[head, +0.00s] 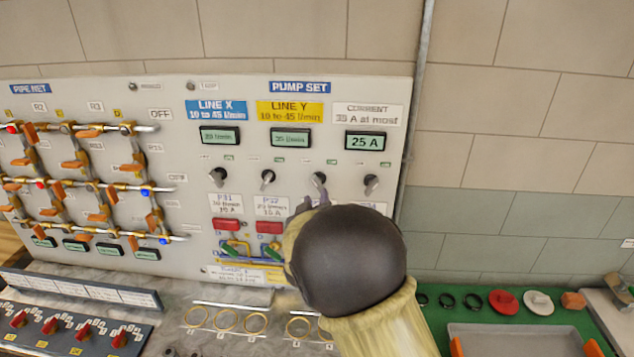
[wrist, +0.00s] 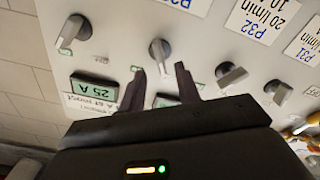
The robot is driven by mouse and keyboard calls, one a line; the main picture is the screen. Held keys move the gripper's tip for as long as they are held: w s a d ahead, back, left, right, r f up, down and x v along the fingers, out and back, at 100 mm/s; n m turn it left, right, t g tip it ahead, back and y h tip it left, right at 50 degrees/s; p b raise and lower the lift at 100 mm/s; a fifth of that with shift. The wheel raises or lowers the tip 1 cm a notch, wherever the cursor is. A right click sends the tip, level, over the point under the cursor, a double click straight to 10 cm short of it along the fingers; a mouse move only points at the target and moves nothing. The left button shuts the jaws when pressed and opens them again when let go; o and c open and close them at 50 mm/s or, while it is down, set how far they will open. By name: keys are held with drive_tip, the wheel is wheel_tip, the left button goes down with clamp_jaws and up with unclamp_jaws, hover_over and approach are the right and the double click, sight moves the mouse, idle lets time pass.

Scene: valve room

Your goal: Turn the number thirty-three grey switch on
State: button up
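The third grey switch from the left (head: 319,180), number thirty-three by its place in the row, sits on the pump panel. It also shows in the inverted wrist view (wrist: 158,50), just beyond and between my fingertips. My gripper (wrist: 160,72) is open and empty, apart from the switch as far as I can tell. In the head view my gripper (head: 308,204) is just below the switch, and my arm hides most of the label beneath it. Neighbouring switches thirty-two (head: 267,178) and thirty-four (head: 371,184) flank it. Its off or on marking is too small to read.
Switch thirty-one (head: 217,177) is at the far left of the row. Red buttons (head: 226,224) lie below the left switches. Pipes and orange valves (head: 88,133) fill the panel's left part.

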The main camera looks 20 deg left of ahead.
sight(318, 187)
drive_tip(key=p+x, duration=0.1)
drive_tip(key=x, duration=0.4)
drive_tip(key=shift+p, duration=0.4)
clamp_jaws()
